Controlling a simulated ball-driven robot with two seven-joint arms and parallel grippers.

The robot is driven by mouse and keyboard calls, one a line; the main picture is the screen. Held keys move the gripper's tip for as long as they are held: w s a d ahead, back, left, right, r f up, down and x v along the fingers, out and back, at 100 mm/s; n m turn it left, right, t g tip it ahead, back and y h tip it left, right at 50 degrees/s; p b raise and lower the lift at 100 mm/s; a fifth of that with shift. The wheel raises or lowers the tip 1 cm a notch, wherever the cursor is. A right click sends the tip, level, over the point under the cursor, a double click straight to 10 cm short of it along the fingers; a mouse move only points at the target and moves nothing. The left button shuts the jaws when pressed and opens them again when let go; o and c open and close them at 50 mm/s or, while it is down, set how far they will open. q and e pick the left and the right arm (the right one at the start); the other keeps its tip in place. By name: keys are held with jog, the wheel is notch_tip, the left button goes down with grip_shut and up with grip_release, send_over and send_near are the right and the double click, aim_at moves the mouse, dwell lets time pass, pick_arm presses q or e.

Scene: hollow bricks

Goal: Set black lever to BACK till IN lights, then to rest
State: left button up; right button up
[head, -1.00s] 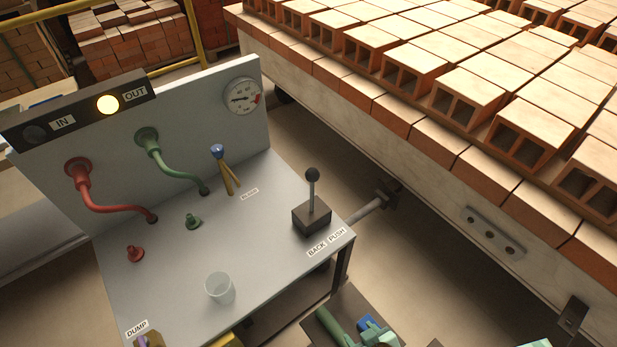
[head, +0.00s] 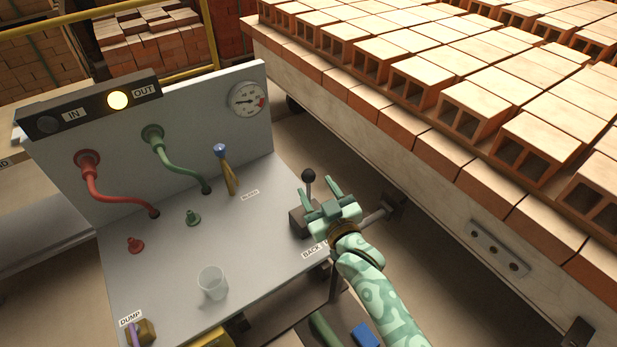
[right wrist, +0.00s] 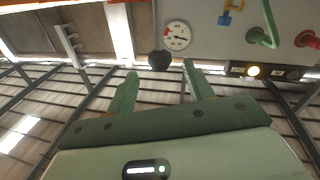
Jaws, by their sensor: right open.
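The black lever (head: 309,176) stands about upright on its dark block at the right end of the grey bench, by the BACK label (head: 313,251). My right gripper (head: 319,188) is open close to the lever, at its right and near side in the head view. In the right wrist view the lever's black knob (right wrist: 160,60) shows beyond and between the open fingers (right wrist: 158,80), not gripped. The OUT lamp (head: 118,99) glows yellow. The IN lamp (head: 48,124) is dark. My left gripper is not in view.
Red (head: 112,198) and green (head: 175,168) hoses, a blue-topped valve (head: 221,152) and a gauge (head: 246,98) are left of the lever. A clear cup (head: 212,283) stands on the bench. A cart stacked with hollow bricks (head: 475,107) stands to the right.

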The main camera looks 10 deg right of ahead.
aim_at(311, 181)
jog(key=w, duration=0.2)
jog(key=w+a, duration=0.1)
jog(key=w, duration=0.1)
jog(key=shift+w+f+b, duration=0.1)
jog(key=shift+w+b, duration=0.25)
jog(key=shift+b, duration=0.05)
jog(key=shift+w+a, duration=0.1)
jog(key=shift+w, duration=0.35)
